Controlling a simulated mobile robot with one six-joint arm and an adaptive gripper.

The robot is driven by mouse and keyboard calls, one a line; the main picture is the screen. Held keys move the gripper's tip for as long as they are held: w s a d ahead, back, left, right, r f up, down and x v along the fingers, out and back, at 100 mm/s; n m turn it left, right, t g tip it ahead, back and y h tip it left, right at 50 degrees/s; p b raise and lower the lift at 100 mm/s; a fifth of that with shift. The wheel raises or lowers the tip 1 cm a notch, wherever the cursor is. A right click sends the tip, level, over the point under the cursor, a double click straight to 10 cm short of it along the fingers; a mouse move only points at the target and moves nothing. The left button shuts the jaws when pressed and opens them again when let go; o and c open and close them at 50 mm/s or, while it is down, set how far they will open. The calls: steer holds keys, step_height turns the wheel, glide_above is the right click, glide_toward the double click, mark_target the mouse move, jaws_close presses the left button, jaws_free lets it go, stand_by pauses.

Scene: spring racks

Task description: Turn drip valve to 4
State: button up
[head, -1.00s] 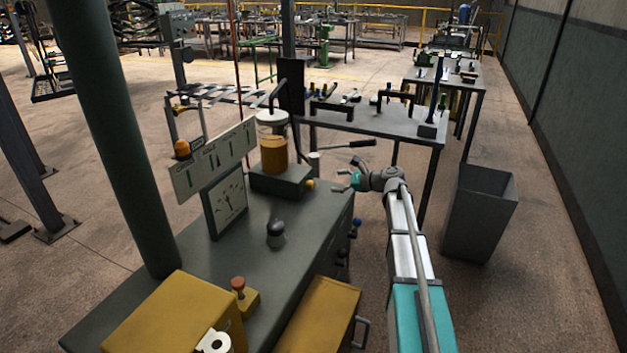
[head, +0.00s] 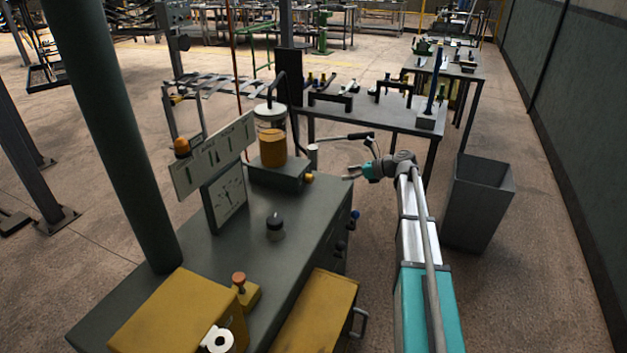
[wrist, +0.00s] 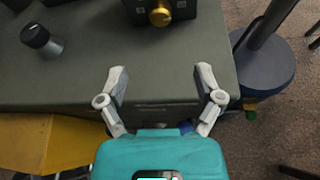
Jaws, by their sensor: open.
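A brass knob (head: 308,177) sits on the front of the dark block under a glass reservoir of amber liquid (head: 273,149). It looks like the drip valve; no numbers are readable on it. In the wrist view the brass knob (wrist: 160,17) is at the top centre, beyond my fingertips. My gripper (head: 357,160) is to the right of the knob, past the bench's right edge in the head view. In the wrist view my gripper (wrist: 161,71) is open, with spread fingers and nothing between them, over the bench edge and apart from the knob.
A black knob with a white mark (head: 275,226) stands on the grey bench top (head: 215,262); it also shows in the wrist view (wrist: 36,36). A yellow drawer (head: 318,310) juts from the bench front. A grey bin (head: 478,205) stands right.

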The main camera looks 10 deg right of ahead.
mark_target(313, 179)
steer(key=b+x, duration=0.5)
steer(key=x, duration=0.8)
steer(key=shift+w+a+f, duration=0.1)
steer(key=shift+a+f, duration=0.05)
steer(key=shift+a, duration=0.15)
steer(key=shift+c, duration=0.3)
steer(key=c, duration=1.1)
steer(key=shift+d, duration=0.2)
steer(key=shift+a, duration=0.15)
